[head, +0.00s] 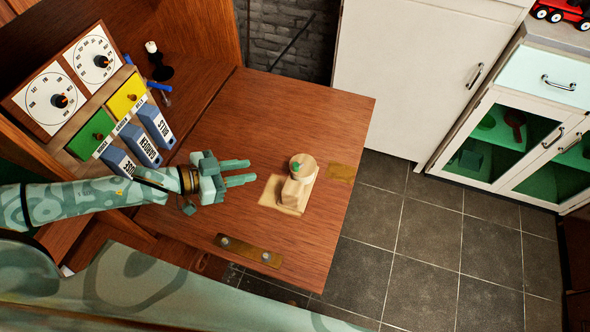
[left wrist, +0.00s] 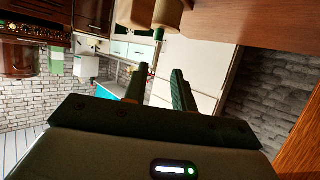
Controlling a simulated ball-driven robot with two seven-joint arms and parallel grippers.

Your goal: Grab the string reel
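My right gripper is not in view.
Brass hinges (head: 248,250) lie near the desk's edges. Tiled floor (head: 420,235) lies beyond the right edge.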

